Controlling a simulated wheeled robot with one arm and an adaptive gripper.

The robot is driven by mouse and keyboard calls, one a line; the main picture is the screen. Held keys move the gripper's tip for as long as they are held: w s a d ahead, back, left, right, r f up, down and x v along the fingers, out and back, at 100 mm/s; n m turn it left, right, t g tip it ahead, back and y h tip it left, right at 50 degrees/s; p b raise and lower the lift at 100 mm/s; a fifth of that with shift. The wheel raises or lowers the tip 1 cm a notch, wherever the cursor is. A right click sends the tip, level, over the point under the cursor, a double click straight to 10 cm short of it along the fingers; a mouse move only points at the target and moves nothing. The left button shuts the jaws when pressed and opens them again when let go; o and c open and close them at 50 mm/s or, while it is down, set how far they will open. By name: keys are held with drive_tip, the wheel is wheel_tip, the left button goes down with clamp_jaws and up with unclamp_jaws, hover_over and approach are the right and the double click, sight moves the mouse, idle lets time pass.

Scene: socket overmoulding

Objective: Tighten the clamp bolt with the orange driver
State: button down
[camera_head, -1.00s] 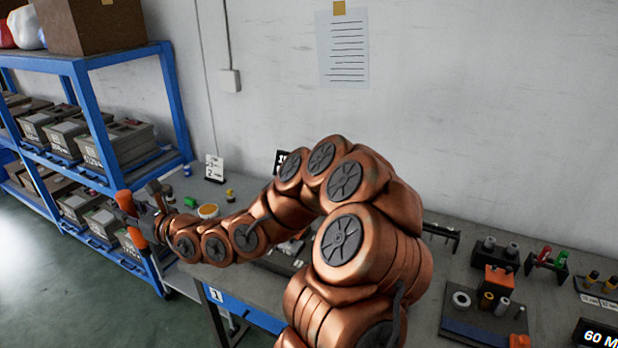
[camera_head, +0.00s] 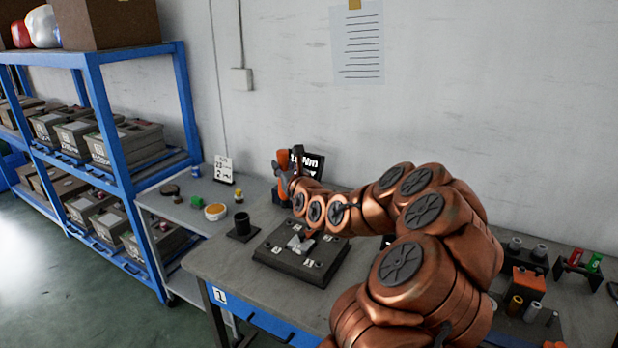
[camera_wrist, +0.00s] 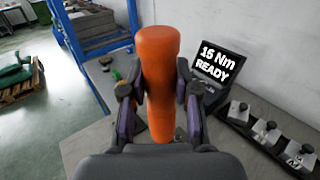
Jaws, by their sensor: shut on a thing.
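My gripper (camera_wrist: 160,100) is shut on the orange driver (camera_wrist: 158,55), which stands between its two fingers in the wrist view. In the head view the driver (camera_head: 281,168) shows as an orange piece at the end of my arm, raised above the back of the bench. A dark fixture plate (camera_head: 305,268) with a pale metal part (camera_head: 299,244) and small numbered labels lies on the bench, below and in front of the gripper. I cannot make out the clamp bolt.
A dark display (camera_wrist: 222,67) reading "15 Nm READY" stands at the back. A black cup (camera_head: 242,227) is left of the plate. Several fittings (camera_head: 525,283) stand at the right. A blue shelf (camera_head: 125,165) with boxes is at the left. The bench front left is clear.

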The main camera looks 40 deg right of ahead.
drive_tip(key=s+d+f+m+g+h+b, duration=0.1)
drive_tip(key=s+d+h, duration=0.1)
drive_tip(key=d, duration=0.5)
drive_tip(key=shift+s+m, duration=0.3)
drive_tip(key=shift+s, duration=0.45)
drive_tip(key=shift+a+r+p, duration=0.1)
drive_tip(key=shift+p, duration=0.5)
wheel_tip(320, 180, down, 8)
drive_tip(key=shift+r, duration=0.25)
drive_tip(key=shift+p, duration=1.4)
idle(1.4)
drive_tip(key=shift+f, duration=0.9)
idle(1.6)
